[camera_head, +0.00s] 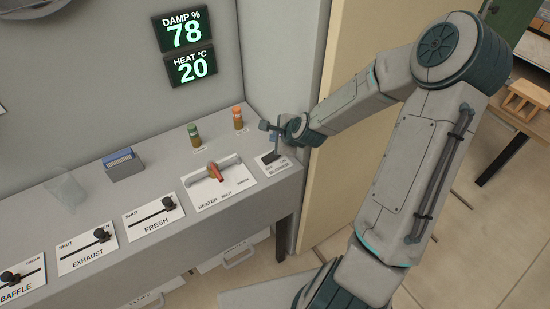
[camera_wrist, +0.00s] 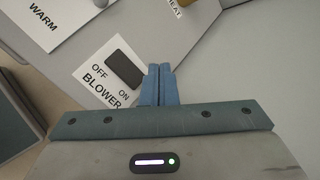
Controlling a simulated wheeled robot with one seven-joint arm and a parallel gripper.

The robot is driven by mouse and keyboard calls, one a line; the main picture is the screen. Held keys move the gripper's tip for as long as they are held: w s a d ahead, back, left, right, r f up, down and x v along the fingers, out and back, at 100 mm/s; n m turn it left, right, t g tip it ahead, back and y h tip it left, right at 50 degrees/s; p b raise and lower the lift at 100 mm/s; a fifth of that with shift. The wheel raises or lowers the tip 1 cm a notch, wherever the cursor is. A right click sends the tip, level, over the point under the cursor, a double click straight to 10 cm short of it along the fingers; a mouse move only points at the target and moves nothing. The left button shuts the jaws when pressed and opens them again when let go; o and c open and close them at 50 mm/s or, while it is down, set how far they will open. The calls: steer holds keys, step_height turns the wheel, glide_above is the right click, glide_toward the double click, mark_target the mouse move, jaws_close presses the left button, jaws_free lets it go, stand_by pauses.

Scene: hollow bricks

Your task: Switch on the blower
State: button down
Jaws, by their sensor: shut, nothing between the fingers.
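The blower plate (camera_wrist: 88,75) is white, marked OFF, ON and BLOWER, with a dark rocker switch (camera_wrist: 124,68) on it. In the head view the blower plate (camera_head: 283,164) sits at the right end of the grey console, its switch (camera_head: 271,157) partly behind my gripper. My gripper (camera_head: 266,127) is over that end of the console. In the wrist view my gripper (camera_wrist: 160,68) has its blue fingers together and empty, just right of the switch near the ON side. I cannot tell whether they touch the plate, or which way the rocker is tipped.
The heater plate (camera_head: 232,183) with its red-handled lever (camera_head: 215,171) lies left of the blower plate. A green-topped lamp (camera_head: 194,137) and an orange-topped lamp (camera_head: 238,117) stand behind. Wall displays (camera_head: 187,46) read damp 78 and heat 20. A cream panel (camera_head: 345,130) stands right.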

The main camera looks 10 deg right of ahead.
steer(key=shift+w+d+f+b, duration=0.1)
steer(key=shift+d+f+b, duration=0.15)
steer(key=shift+f+b, duration=0.85)
steer(key=shift+w+d+f+b, duration=0.15)
steer(key=shift+f+b, duration=0.35)
steer(key=shift+f, duration=1.05)
steer(key=shift+s, duration=0.1)
steer(key=shift+d+f+b, duration=0.1)
steer(key=shift+f+b, duration=0.2)
steer(key=shift+f, duration=0.1)
steer(key=shift+f+b, duration=0.35)
steer(key=shift+f, duration=0.1)
steer(key=shift+r, duration=0.15)
stand_by(0.4)
steer(key=shift+r+p, duration=0.75)
steer(key=r+p, duration=0.2)
steer(key=a+r+p, duration=0.1)
steer(key=r+p, duration=0.1)
steer(key=r, duration=0.1)
